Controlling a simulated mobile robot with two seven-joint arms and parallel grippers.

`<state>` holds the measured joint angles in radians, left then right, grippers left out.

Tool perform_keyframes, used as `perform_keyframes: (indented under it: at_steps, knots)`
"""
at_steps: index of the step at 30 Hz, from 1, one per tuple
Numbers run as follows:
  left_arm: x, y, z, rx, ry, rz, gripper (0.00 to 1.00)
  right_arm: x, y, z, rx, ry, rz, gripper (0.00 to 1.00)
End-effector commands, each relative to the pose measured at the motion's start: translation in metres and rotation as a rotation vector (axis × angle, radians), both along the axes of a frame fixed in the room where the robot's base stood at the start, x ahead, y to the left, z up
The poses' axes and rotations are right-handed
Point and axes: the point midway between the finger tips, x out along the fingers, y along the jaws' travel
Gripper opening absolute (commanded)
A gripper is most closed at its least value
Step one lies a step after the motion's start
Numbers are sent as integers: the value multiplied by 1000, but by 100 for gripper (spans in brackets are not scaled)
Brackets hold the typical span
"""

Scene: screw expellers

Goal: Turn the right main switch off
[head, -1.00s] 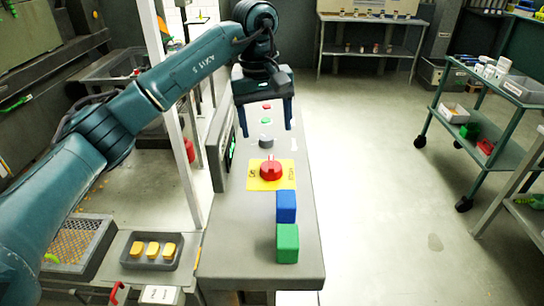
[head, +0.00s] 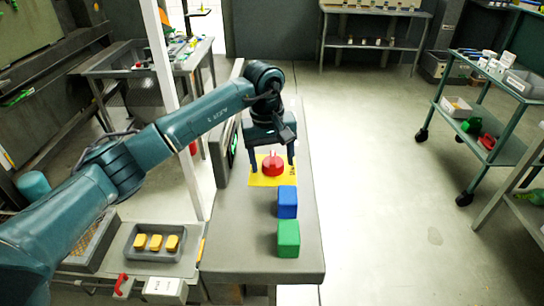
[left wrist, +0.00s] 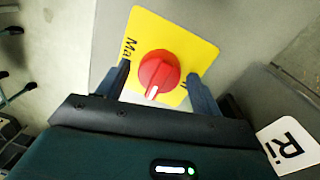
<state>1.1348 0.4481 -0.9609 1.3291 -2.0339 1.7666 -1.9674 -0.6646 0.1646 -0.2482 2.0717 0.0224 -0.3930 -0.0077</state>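The main switch is a red rotary knob (head: 273,167) on a yellow plate (head: 258,180) on top of the grey console. In the left wrist view the knob (left wrist: 159,72) has a white pointer mark toward the gripper's palm, and the yellow plate (left wrist: 150,28) shows partly covered lettering. My left gripper (head: 272,160) is open, pointing down, with one finger on each side of the knob. In the left wrist view its fingers (left wrist: 157,76) stand apart from the knob, with yellow plate visible between. My right gripper is not in view.
A blue block (head: 287,202) and a green block (head: 288,239) stand on the console in front of the knob. A dark panel (head: 226,150) rises along its left edge. A white sign reading "Ri" (left wrist: 290,146) shows in the left wrist view. Open floor lies right.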

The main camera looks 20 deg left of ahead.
Motion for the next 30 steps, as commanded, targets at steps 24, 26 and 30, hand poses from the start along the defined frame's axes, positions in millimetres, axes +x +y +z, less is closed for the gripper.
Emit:
perform_keyframes:
  at_steps: [24, 26, 30]
  knots:
    - [0, 0, 0, -1, -1, 41, 25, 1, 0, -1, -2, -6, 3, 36]
    - [0, 0, 0, -1, -1, 66, 24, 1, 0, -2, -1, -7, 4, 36]
    - [0, 0, 0, 0, -2, 153, 24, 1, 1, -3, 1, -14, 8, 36]
